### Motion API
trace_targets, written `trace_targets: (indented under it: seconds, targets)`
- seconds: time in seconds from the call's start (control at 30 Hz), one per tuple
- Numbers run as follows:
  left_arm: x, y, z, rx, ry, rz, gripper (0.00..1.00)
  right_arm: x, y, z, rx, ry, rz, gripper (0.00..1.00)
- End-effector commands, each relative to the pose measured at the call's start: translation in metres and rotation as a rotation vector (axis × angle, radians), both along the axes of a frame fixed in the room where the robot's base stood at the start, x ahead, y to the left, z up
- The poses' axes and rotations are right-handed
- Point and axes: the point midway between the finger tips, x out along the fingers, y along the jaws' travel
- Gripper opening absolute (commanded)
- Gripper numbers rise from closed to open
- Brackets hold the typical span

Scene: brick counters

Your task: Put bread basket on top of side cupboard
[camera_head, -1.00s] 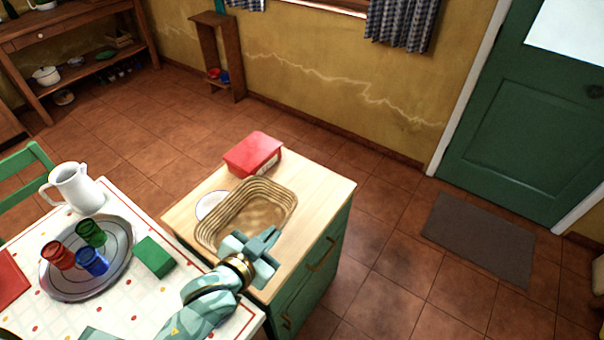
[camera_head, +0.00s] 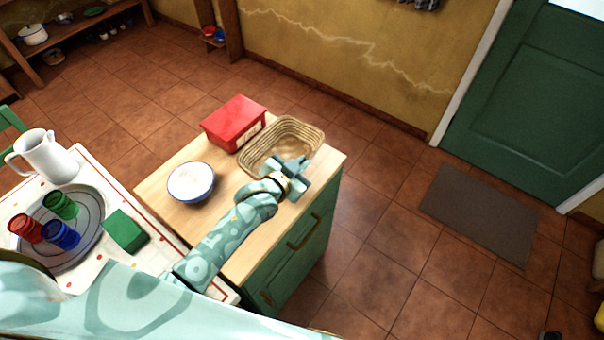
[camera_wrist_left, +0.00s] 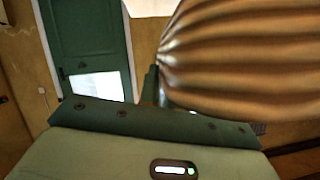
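The bread basket (camera_head: 251,159) is a tan woven rectangular basket at the far right of the green side cupboard's wooden top (camera_head: 233,243). It overlaps the top's back edge in the head view; I cannot tell whether it rests on the top or hangs just above it. My left gripper (camera_head: 298,170) is at the basket's near right rim and appears shut on it; the fingertips are partly hidden. In the left wrist view, the basket's ribbed side (camera_wrist_left: 240,60) fills the upper right, close to the gripper. My right gripper is not in view.
A red box (camera_head: 234,122) stands left of the basket, and a white bowl (camera_head: 191,182) sits nearer on the same top. A table at left holds a white jug (camera_head: 45,157), a tray (camera_head: 87,243) with coloured cups, and a green box (camera_head: 125,232).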

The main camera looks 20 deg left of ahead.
Motion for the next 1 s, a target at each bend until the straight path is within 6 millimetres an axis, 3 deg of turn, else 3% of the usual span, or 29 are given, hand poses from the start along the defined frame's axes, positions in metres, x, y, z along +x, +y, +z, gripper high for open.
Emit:
trace_targets:
  seconds: [0.2, 0.4, 0.77, 0.8, 0.87, 1.0]
  targets:
    - [0.013, -0.001, -0.015, 0.0, -0.001, 0.0, 0.0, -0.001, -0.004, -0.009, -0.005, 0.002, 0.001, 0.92]
    - [0.013, -0.001, -0.046, 0.0, 0.001, -0.001, 0.0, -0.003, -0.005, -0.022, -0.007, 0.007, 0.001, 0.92]
    - [0.012, -0.001, -0.048, 0.001, -0.001, -0.001, 0.0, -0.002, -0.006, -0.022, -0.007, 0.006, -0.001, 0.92]
    - [0.012, -0.001, -0.048, 0.001, 0.0, 0.0, 0.13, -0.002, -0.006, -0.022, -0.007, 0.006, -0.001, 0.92]
    - [0.012, -0.001, -0.047, 0.001, 0.0, 0.0, 0.27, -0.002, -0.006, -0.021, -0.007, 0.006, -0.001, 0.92]
    - [0.012, -0.001, -0.047, 0.001, 0.0, 0.0, 0.27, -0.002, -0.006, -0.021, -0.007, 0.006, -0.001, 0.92]
